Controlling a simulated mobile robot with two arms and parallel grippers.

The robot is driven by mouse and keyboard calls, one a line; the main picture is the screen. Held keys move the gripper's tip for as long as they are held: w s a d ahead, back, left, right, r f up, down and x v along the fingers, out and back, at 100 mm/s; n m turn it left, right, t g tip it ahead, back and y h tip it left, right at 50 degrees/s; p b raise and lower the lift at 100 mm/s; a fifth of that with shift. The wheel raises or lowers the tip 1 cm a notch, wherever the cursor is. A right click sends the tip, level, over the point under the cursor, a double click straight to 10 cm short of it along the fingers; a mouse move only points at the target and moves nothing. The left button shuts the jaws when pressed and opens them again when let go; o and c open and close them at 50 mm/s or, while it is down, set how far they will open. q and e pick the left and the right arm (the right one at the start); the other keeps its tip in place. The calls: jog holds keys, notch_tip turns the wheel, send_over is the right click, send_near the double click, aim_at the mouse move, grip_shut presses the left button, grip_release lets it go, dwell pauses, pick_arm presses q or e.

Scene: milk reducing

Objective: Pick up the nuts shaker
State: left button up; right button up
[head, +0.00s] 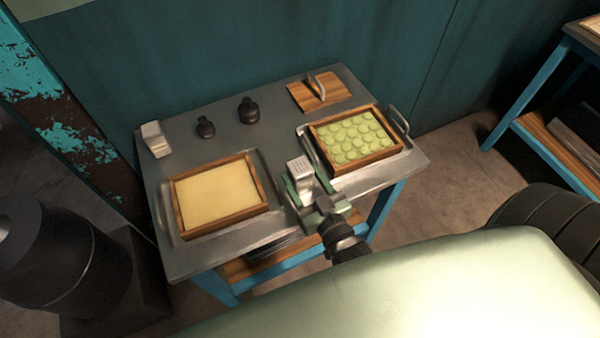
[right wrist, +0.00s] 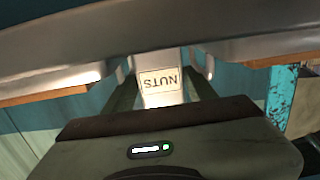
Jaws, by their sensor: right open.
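The nuts shaker (head: 300,168) is a pale metal box-shaped shaker with a perforated top. It stands at the front of the metal table (head: 225,122), between two framed trays. My right gripper (head: 304,185) is open, with its green fingers on either side of the shaker. In the right wrist view the shaker (right wrist: 161,92) shows its upside-down NUTS label between the two fingers. Small gaps seem to remain beside it, though contact is hard to judge. My left gripper is not in view.
A wooden-framed tray (head: 176,207) of pale yellow filling lies left; another tray (head: 345,167) with green round pieces lies right. At the back stand a similar shaker (head: 154,137), two dark knob-topped objects (head: 249,110) and a wooden board (head: 305,99) with a handle.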

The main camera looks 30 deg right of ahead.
aim_at(295, 165)
jog(key=w, duration=0.3)
jog(key=shift+w+a+r+p, duration=0.1)
jog(key=shift+w+r+p, duration=0.05)
jog(key=shift+w+p, duration=0.25)
jog(key=shift+w, duration=0.2)
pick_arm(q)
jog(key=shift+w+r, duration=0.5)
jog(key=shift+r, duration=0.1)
pick_arm(e)
grip_shut()
